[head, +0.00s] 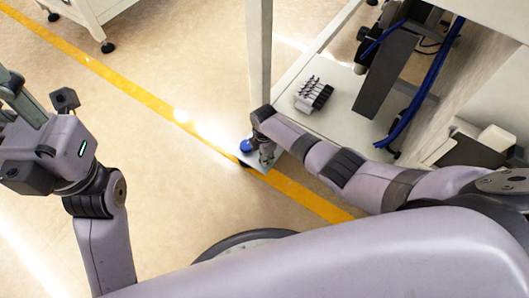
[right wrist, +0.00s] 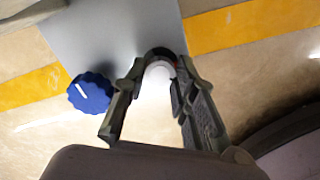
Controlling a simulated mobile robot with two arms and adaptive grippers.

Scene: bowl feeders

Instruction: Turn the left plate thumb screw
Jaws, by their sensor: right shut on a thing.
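A grey metal plate (right wrist: 110,30) shows in the right wrist view, and part of it shows in the head view (head: 277,158). A blue ridged knob (right wrist: 90,92) with a white mark sits at its edge, left of my right gripper; it also shows in the head view (head: 246,145). My left gripper (head: 20,100) is at the far left, away from the plate.
A white frame with a shelf (head: 345,95) stands beside my right arm. A yellow line (head: 130,83) crosses the floor. The floor between my arms is clear.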

